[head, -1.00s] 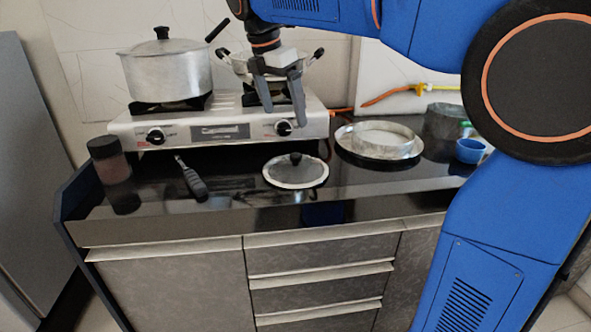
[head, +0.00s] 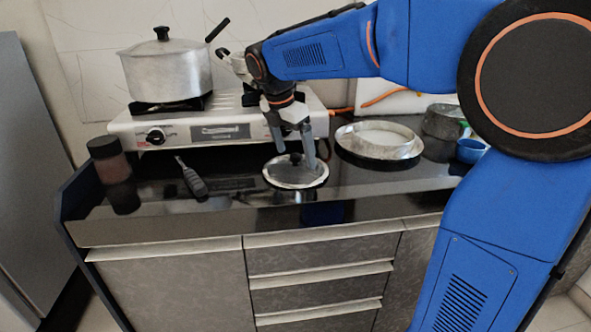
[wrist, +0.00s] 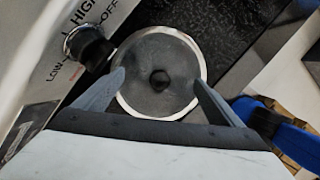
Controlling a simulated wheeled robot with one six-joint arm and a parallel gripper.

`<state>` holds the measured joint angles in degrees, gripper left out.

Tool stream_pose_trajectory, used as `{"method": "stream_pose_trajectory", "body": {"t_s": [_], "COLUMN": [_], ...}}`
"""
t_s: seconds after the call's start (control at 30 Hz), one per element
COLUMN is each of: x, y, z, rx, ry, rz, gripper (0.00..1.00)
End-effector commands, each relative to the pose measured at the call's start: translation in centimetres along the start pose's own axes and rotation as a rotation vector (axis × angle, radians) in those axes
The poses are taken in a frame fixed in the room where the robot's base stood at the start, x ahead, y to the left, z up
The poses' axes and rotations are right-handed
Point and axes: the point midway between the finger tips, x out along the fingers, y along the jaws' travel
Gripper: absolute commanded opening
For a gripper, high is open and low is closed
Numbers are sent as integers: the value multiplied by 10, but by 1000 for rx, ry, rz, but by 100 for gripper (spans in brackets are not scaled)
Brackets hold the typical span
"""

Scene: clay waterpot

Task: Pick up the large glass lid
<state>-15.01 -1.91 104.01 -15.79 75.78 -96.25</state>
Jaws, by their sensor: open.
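The large glass lid (head: 296,178) lies flat on the black counter near its front edge. It is round, with a metal rim and a dark knob in its middle. In the wrist view the lid (wrist: 150,95) lies ahead of the fingers, with its knob between their lines. My gripper (head: 296,162) is open and empty above the lid, one finger to each side of the knob. In the wrist view my gripper (wrist: 158,82) shows both fingers spread over the lid's near rim. I cannot tell how high the fingertips are above the lid.
A gas stove (head: 175,130) with a lidded pot (head: 168,75) stands behind. A metal tray (head: 378,142) and a blue cup (head: 470,150) are at the right. A dark-handled utensil (head: 192,180) and a jar (head: 110,160) are at the left. A stove knob (wrist: 90,50) is close by.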

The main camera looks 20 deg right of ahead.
Motion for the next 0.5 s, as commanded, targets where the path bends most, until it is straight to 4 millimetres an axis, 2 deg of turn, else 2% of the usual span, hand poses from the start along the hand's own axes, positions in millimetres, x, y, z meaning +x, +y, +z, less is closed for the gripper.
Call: {"method": "stream_pose_trajectory", "body": {"t_s": [0.17,0.43,0.47,0.5], "x": [18,20,20,20], "y": [0,0,0,0], "z": [0,0,0,0], "rx": [1,1,1,1], "ry": [0,0,0,0], "rz": [0,1,1,1], "gripper": [90,90,85,75]}}
